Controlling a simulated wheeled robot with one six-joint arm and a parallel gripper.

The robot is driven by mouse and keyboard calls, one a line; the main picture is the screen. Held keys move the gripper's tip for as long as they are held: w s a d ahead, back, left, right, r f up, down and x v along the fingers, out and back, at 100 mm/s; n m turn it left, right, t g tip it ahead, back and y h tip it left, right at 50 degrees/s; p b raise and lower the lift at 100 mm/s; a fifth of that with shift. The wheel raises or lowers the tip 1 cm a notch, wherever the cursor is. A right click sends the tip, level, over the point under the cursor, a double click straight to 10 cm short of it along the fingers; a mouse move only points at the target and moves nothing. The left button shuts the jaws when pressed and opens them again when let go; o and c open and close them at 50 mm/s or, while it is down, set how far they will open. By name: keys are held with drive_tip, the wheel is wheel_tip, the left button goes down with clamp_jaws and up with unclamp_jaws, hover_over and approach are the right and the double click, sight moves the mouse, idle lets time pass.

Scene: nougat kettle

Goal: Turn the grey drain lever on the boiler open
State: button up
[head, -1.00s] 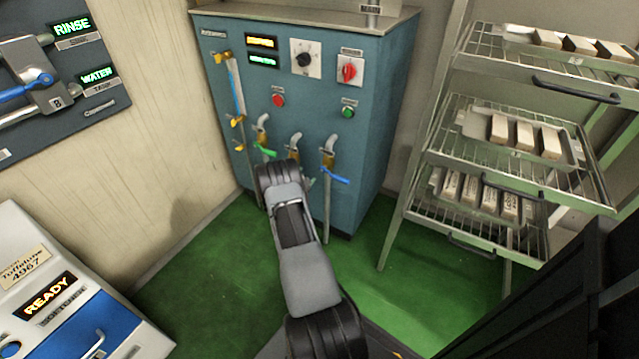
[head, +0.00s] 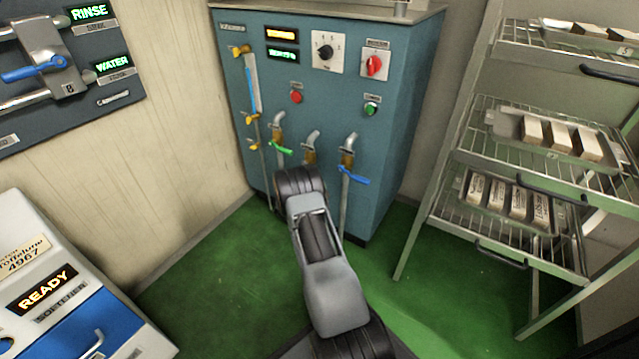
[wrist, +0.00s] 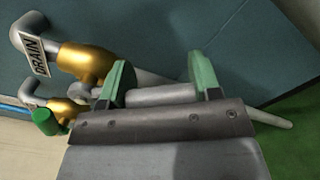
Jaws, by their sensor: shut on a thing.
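The blue-green boiler (head: 400,110) stands at the back in the head view. Its drain valve is the middle of three brass taps (head: 309,157), partly covered by my arm. In the wrist view, the brass valve body (wrist: 85,62) carries a DRAIN tag (wrist: 36,56) on its grey pipe. The grey lever (wrist: 158,96) lies between the two green fingertips of my gripper (wrist: 160,84), which is shut on it. My gripper and the lever are hidden behind my arm in the head view. I cannot tell how far the lever is turned.
A tap with a green lever (head: 281,148) is left of the drain tap, and one with a blue lever (head: 353,175) is right. A green handle (wrist: 46,122) shows close in the wrist view. A tray rack (head: 500,180) stands right. Green floor (head: 215,265) is clear at left.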

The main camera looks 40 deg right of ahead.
drive_tip(key=shift+d, duration=0.1)
drive_tip(key=o, duration=1.3)
drive_tip(key=p+v, duration=0.4)
drive_tip(key=v, duration=1)
drive_tip(key=shift+c, duration=0.2)
